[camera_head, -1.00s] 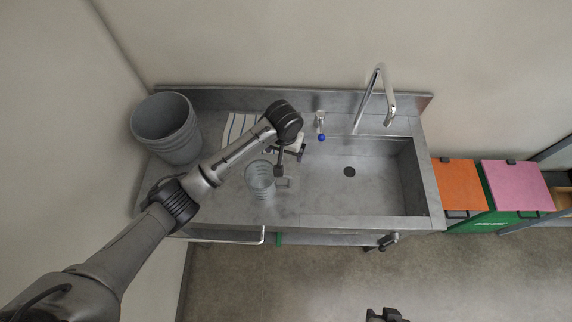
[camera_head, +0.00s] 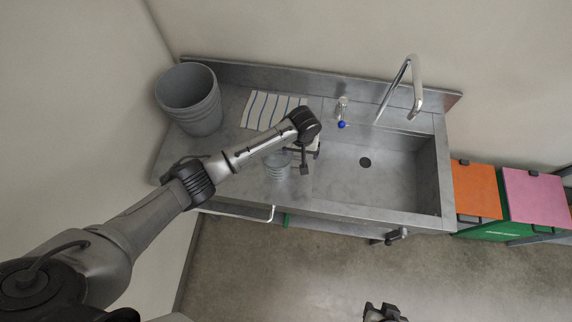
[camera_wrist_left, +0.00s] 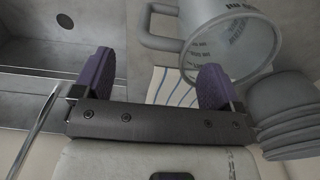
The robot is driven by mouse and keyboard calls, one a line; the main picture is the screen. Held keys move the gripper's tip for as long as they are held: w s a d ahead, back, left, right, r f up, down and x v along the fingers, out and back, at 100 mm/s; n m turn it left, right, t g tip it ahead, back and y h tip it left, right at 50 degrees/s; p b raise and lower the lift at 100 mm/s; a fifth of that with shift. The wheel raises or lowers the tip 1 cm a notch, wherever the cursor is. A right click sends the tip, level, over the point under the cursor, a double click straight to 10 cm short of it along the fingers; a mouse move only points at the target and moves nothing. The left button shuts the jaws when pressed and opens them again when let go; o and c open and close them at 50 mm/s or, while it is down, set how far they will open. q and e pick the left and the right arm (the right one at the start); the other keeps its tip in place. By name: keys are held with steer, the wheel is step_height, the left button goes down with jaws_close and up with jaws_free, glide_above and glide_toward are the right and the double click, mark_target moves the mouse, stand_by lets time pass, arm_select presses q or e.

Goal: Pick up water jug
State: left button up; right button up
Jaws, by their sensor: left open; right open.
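The water jug (camera_head: 277,167) is a clear grey measuring jug standing on the steel counter, partly hidden by my left arm in the head view. In the left wrist view, the jug (camera_wrist_left: 235,42) shows printed markings, and its handle (camera_wrist_left: 148,26) points toward the space ahead of the fingers. My left gripper (camera_head: 304,162) is open just to the right of the jug, near the handle side. Its two purple fingers (camera_wrist_left: 156,82) are apart with nothing gripped between them. My right gripper (camera_head: 383,313) shows only partly at the bottom edge, away from the counter.
A grey bucket (camera_head: 190,98) stands at the counter's back left. A striped towel (camera_head: 268,110) lies behind my left arm. The sink basin (camera_head: 385,175) and tall faucet (camera_head: 410,85) are to the right. Orange (camera_head: 476,190) and pink (camera_head: 535,197) lidded bins stand beyond.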

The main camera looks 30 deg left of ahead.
mark_target(300, 157)
arm_select(q)
steer(key=shift+s+d+f, duration=0.1)
steer(key=shift+s+f, duration=0.05)
steer(key=shift+f, duration=2.6)
steer(key=shift+c, duration=0.4)
steer(key=c, duration=1.2)
